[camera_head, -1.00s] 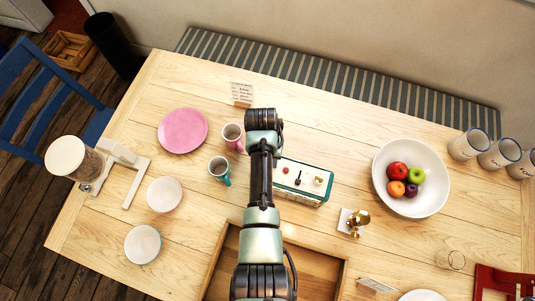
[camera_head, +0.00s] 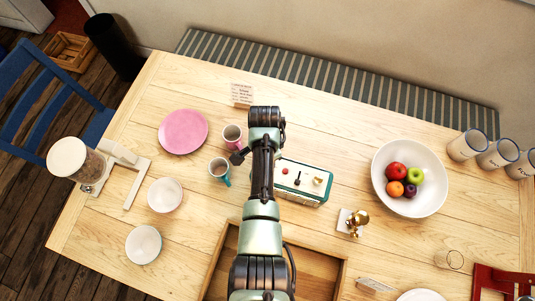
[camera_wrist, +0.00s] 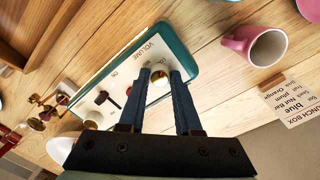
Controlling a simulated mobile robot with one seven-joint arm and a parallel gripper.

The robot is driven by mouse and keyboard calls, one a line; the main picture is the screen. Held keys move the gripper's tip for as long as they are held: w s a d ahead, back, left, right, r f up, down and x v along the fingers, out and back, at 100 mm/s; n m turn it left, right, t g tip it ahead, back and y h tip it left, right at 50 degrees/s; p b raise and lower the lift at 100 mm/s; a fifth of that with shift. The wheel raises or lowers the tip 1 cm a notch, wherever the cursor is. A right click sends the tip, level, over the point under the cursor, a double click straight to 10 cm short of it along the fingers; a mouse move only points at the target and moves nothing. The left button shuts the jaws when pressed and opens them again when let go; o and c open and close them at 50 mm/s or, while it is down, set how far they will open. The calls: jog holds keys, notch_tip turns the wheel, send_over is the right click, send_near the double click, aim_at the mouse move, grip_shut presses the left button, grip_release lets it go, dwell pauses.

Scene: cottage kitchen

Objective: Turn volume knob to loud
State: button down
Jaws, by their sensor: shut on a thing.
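The radio-like box (camera_head: 309,194) with a white panel and green sides lies on the table right of my arm in the head view. In the wrist view its panel (camera_wrist: 118,72) carries the word VOLUME, a dark lever, a red button and pale knobs. In the head view my arm hides the knob and the fingers.
A pink mug (camera_head: 232,136) and a teal mug (camera_head: 219,169) stand left of my arm. A fruit bowl (camera_head: 437,160) and a small brass object (camera_head: 355,220) are to the right. A wooden tray (camera_head: 335,275) lies in front. A card (camera_head: 242,94) stands behind.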

jog(key=shift+m, duration=0.7)
jog(key=c, duration=0.6)
grip_release()
notch_tip(320, 180, up, 13)
jog(key=b, duration=0.1)
jog(key=shift+w, duration=0.35)
jog(key=shift+a, duration=0.1)
